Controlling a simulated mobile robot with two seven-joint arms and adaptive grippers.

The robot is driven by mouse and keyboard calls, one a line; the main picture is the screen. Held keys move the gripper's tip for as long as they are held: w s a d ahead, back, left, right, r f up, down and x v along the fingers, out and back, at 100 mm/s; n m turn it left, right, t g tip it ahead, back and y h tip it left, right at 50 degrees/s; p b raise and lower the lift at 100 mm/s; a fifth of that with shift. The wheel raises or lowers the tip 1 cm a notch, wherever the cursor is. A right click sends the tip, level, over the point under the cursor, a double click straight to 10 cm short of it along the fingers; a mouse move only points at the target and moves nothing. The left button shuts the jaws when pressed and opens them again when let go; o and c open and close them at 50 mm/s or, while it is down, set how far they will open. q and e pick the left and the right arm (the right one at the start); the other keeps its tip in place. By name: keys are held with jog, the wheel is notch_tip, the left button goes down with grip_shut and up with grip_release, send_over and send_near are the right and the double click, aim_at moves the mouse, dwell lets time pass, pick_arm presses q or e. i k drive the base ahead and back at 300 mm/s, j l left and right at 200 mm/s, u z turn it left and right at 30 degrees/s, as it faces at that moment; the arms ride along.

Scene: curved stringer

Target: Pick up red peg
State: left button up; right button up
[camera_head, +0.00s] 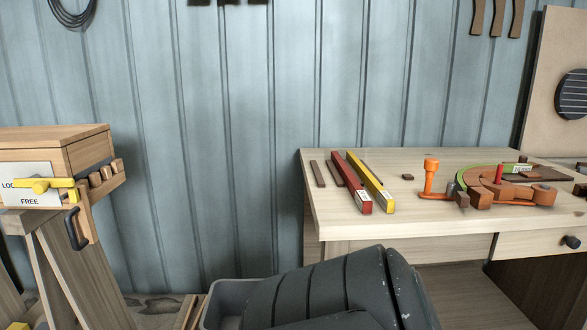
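A small red peg (498,174) stands upright on the curved wooden stringer assembly (515,192) at the right of the workbench. Neither of my grippers shows in the head view, so nothing of mine is seen near the peg. The peg's lower end is hidden.
The bench (400,220) also holds a long red bar (352,183), a long yellow bar (371,183) and dark strips. A large dark grey ribbed object (330,295) stands before its left front. A wooden box with yellow lever (50,187) is at left.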

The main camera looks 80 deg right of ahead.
aim_at(498, 174)
jog(key=z, duration=3.2)
